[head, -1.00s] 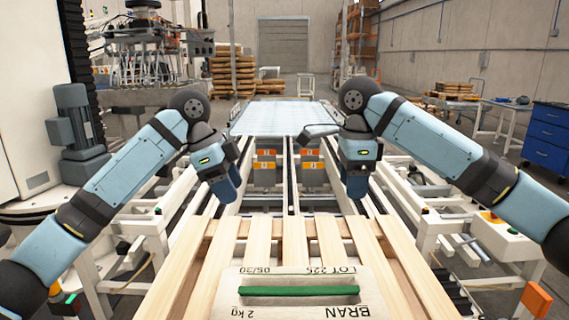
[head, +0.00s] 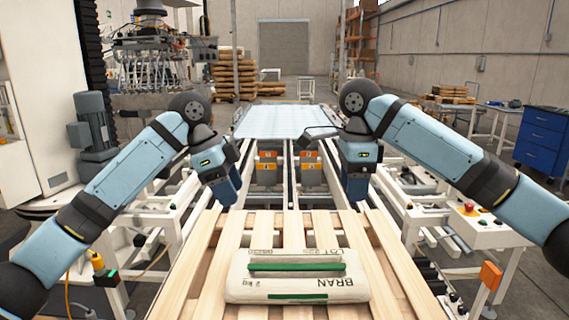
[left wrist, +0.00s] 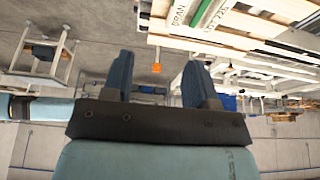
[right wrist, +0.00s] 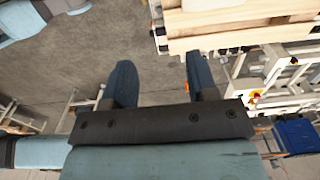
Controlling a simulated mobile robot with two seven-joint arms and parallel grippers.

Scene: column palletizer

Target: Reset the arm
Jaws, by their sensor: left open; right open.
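My left gripper (head: 230,188) hangs above the far left part of the pallet in the head view. Its two blue fingers (left wrist: 160,82) stand apart and empty in the left wrist view. My right gripper (head: 357,186) hangs above the far right part, at about the same height. Its fingers (right wrist: 163,82) are also apart with nothing between them in the right wrist view. Both arms are bent in near mirror poses. Neither gripper touches anything that I can see.
A white bran sack (head: 296,289) with a green strip lies on the slatted wooden pallet (head: 228,240). A roller conveyor (head: 280,122) runs behind it. A control box with a red button (head: 469,209) is at right, and a blue drawer cabinet (head: 543,137) stands beyond.

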